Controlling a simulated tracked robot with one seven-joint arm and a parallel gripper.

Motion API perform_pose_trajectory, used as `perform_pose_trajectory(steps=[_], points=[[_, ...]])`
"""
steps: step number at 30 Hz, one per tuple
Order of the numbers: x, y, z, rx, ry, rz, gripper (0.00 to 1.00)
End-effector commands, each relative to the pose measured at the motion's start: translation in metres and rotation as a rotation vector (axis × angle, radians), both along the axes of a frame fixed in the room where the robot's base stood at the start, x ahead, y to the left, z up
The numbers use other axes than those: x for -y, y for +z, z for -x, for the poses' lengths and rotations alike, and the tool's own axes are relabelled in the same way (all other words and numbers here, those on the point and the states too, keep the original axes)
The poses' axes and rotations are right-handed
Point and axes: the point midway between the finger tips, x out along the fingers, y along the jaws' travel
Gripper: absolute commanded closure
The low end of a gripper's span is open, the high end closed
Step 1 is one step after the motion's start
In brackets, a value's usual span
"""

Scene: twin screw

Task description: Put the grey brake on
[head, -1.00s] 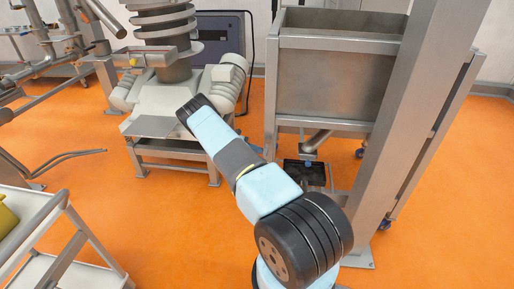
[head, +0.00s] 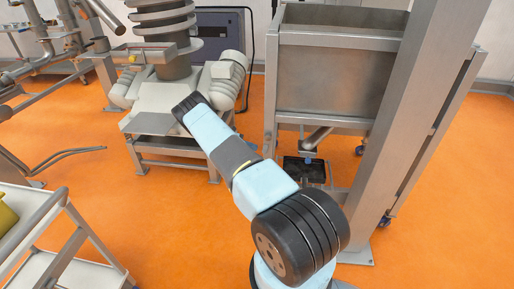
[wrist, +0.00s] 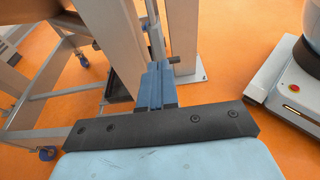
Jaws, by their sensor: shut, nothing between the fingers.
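My gripper (wrist: 155,86) shows in the wrist view as two blue fingers pressed together, with nothing between them. It points towards a steel post and the frame of a wheeled hopper stand. I cannot pick out the grey brake for certain. A small dark peg (wrist: 175,60) sticks out beside the post, just right of the fingertips. Castors with blue wheels stand under the frame, one near (wrist: 47,153) and one farther (wrist: 83,60) in the wrist view; any brake on them is too small to tell.
The steel hopper (head: 335,75) stands behind a thick steel post (head: 415,110). A black tray (head: 304,170) sits below its outlet. A large screw machine (head: 165,95) is at back left, and a white trolley (head: 40,235) at front left. Orange floor (head: 150,220) between them is free.

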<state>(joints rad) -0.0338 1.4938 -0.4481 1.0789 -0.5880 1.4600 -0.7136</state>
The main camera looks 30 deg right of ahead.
Motion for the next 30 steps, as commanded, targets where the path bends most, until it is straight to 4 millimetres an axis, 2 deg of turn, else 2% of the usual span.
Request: perform_pose_trajectory(steps=[15, 21, 30], points=[[-0.074, 0.016, -0.061, 0.002, 0.006, 0.000, 1.00], [-0.085, 0.020, -0.072, 0.003, 0.004, 0.001, 1.00], [-0.088, 0.021, -0.074, 0.001, 0.004, 0.001, 1.00]])
